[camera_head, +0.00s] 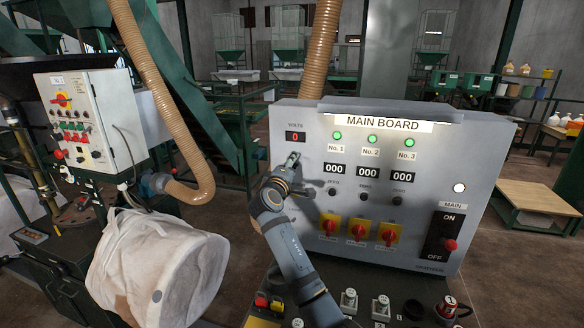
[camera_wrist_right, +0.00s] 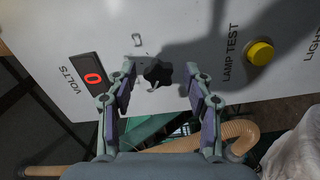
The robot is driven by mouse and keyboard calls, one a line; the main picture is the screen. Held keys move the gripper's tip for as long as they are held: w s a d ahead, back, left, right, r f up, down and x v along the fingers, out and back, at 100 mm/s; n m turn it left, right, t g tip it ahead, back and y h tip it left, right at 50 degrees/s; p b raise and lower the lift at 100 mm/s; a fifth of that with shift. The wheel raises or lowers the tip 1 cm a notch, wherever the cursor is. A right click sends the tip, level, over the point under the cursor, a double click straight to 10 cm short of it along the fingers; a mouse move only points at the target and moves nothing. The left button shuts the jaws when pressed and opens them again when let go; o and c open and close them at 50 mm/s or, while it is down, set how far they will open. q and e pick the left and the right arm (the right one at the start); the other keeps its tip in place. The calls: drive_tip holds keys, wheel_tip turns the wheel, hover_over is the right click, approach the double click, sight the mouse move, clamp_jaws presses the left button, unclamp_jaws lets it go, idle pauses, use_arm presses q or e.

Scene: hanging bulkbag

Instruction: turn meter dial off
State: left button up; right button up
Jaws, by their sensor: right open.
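The meter dial (camera_wrist_right: 158,74) is a small black lobed knob on the grey panel, below the VOLTS display in the head view. My right gripper (camera_wrist_right: 160,88) is open, with one finger on each side of the dial in the wrist view. I cannot tell whether either finger touches it. The VOLTS display (camera_head: 295,137) reads a red 0, and it also shows in the wrist view (camera_wrist_right: 93,78). In the head view my right gripper (camera_head: 290,163) is close to the MAIN BOARD panel (camera_head: 450,150) and hides the dial. My left gripper is not in view.
A yellow LAMP TEST button (camera_wrist_right: 260,52) sits beside the dial. Several yellow-and-red rotary switches (camera_head: 358,230) and a MAIN switch (camera_head: 443,238) are on the panel. A console with buttons (camera_head: 380,306) stands below. A white bag (camera_head: 150,262) hangs at left.

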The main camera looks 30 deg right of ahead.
drive_tip(key=v, duration=0.7)
drive_tip(key=shift+s+a, duration=0.15)
drive_tip(key=shift+a, duration=0.05)
